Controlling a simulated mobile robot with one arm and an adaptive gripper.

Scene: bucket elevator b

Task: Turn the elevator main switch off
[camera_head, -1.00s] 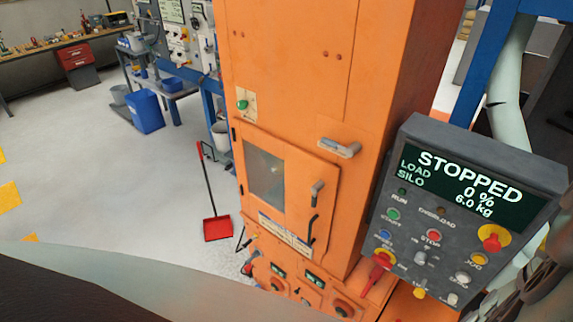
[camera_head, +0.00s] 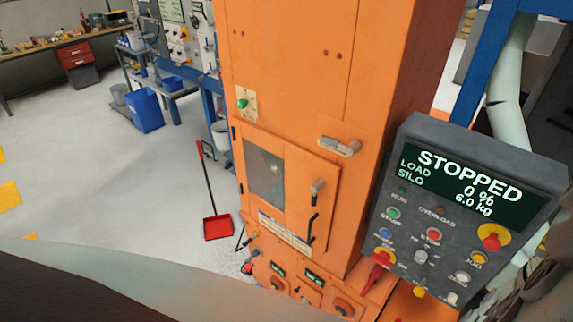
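The grey control panel (camera_head: 455,190) is at the right, and its display reads STOPPED, load 0 %, silo 6.0 kg. A red rotary handle on a yellow disc (camera_head: 383,258) is at the panel's lower left; it looks like the main switch. Its handle now appears to lie roughly across the disc, though it is small. A separate red mushroom button on a yellow disc (camera_head: 491,237) is at the panel's right. A dark brownish jointed part (camera_head: 538,283) at the lower right may be my gripper. Its fingertips cannot be made out, and nothing touches the red handle.
The orange elevator housing (camera_head: 290,80) with a windowed door (camera_head: 285,190) stands left of the panel. A blue frame post (camera_head: 488,65) and a pale pipe (camera_head: 508,90) are behind the panel. A red dustpan (camera_head: 217,227) lies on the open floor at left.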

